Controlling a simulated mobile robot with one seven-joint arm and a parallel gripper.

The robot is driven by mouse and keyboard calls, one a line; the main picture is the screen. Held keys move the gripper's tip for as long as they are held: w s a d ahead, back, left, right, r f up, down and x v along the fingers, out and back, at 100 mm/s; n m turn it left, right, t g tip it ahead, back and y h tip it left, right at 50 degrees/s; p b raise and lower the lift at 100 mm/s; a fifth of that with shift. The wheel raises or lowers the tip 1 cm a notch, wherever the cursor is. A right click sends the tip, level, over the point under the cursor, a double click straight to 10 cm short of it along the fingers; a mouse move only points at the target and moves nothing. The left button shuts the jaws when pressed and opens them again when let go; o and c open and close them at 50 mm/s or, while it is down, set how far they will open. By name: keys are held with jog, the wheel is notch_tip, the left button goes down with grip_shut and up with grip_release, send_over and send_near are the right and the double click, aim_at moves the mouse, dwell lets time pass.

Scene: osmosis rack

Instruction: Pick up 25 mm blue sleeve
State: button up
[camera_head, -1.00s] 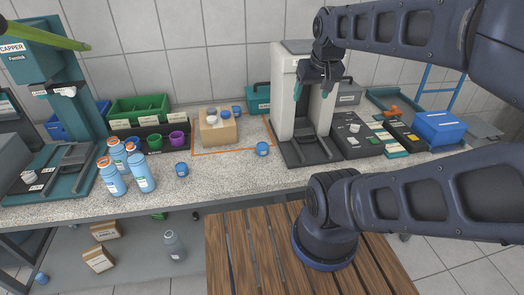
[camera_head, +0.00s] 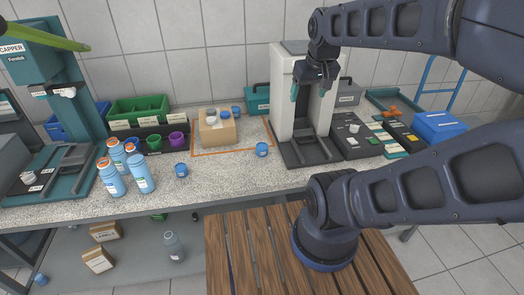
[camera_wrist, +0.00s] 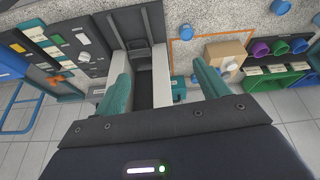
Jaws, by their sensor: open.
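My gripper (camera_head: 309,93) is open and empty, raised in front of the white-and-black press at the back of the counter. Its two teal fingers spread apart in the wrist view (camera_wrist: 161,76). Several small blue round pieces are in view, and I cannot tell by size which is the 25 mm blue sleeve. One blue piece (camera_head: 262,149) sits at the right of the orange outline, left of and below my gripper; it also shows in the wrist view (camera_wrist: 186,33). Another blue piece (camera_head: 182,170) stands near the counter's front edge, also in the wrist view (camera_wrist: 281,7).
A cardboard box (camera_head: 217,130) holds small caps inside the orange outline. A dark rack with green (camera_head: 154,143) and purple (camera_head: 177,140) cups stands left of it. Blue bottles (camera_head: 142,172) stand at the left. The press (camera_head: 291,92) is close to my gripper. The counter's front middle is clear.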

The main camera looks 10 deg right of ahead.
jog(key=w+a+f+n+g, duration=0.1)
jog(key=w+a+f+n, duration=0.15)
jog(key=w+n, duration=0.3)
jog(key=n+g, duration=0.3)
jog(key=n, duration=1.1)
send_near(262, 145)
jog(key=shift+w+d, duration=0.15)
jog(key=shift+w, duration=0.15)
notch_tip(262, 145, down, 5)
jog(key=shift+r, duration=0.2)
jog(key=shift+s+a+f, duration=0.1)
jog(key=shift+s+f, duration=0.05)
jog(key=shift+f, duration=0.75)
jog(key=shift+s+a+f, duration=0.1)
jog(key=shift+s+f, duration=0.1)
jog(key=shift+f, duration=1.7)
